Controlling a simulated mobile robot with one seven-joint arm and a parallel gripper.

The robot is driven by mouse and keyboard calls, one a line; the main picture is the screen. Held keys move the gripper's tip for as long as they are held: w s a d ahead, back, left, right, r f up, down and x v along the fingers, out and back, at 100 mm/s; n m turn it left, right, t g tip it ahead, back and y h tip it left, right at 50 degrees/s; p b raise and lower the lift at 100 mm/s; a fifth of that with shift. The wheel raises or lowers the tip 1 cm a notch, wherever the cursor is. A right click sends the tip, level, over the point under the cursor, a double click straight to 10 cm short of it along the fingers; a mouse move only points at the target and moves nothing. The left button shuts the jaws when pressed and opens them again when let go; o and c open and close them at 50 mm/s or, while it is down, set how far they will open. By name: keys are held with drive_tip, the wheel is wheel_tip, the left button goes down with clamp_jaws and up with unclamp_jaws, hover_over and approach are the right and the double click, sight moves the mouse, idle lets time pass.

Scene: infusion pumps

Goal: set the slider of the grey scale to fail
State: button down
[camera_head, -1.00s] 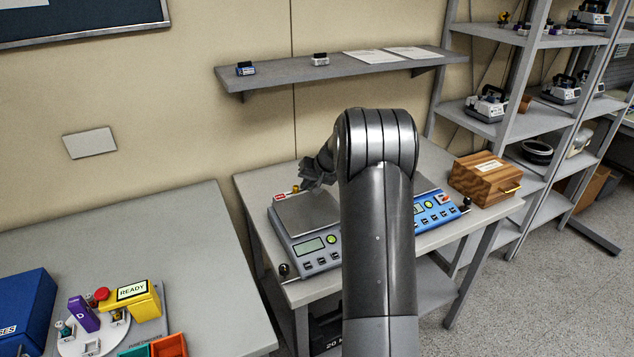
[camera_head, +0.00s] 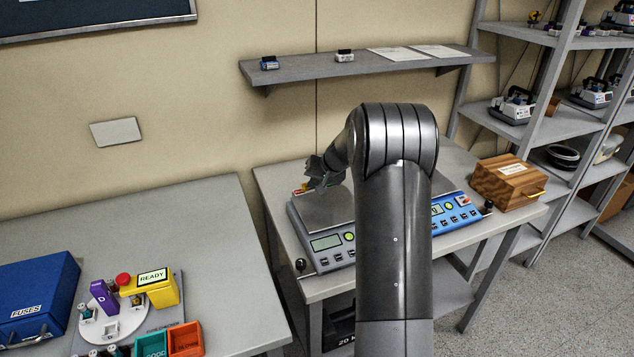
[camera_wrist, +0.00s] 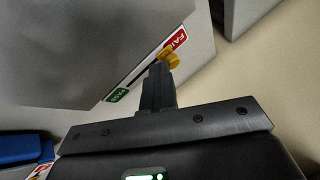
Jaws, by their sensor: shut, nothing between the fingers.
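The grey scale (camera_head: 317,252) stands on the small table, partly hidden behind my arm. Its slider has a yellow knob, seen in the wrist view (camera_wrist: 170,58), at the end of the track beside the red FAIL label (camera_wrist: 174,41). The green PASS label (camera_wrist: 117,95) marks the other end. My gripper (camera_wrist: 163,66) is shut and empty, its fingertips right against or just beside the knob on the PASS side; I cannot tell whether they touch. In the head view my gripper (camera_head: 316,184) is low at the scale's back left corner, by the red label (camera_head: 297,191).
A blue scale (camera_head: 457,213) stands to the right, partly behind my arm. A wooden box (camera_head: 500,186) sits at the table's right end. A wall shelf (camera_head: 290,72) hangs above. The left table holds a blue case (camera_head: 50,285) and a yellow READY block (camera_head: 163,293).

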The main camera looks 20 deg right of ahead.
drive_tip(key=d, duration=0.1)
drive_tip(key=s+d, duration=0.1)
drive_tip(key=s+d+r, duration=0.1)
drive_tip(key=d, duration=0.1)
drive_tip(key=shift+s, duration=0.15)
drive_tip(key=v, duration=0.9)
drive_tip(key=shift+a, duration=0.1)
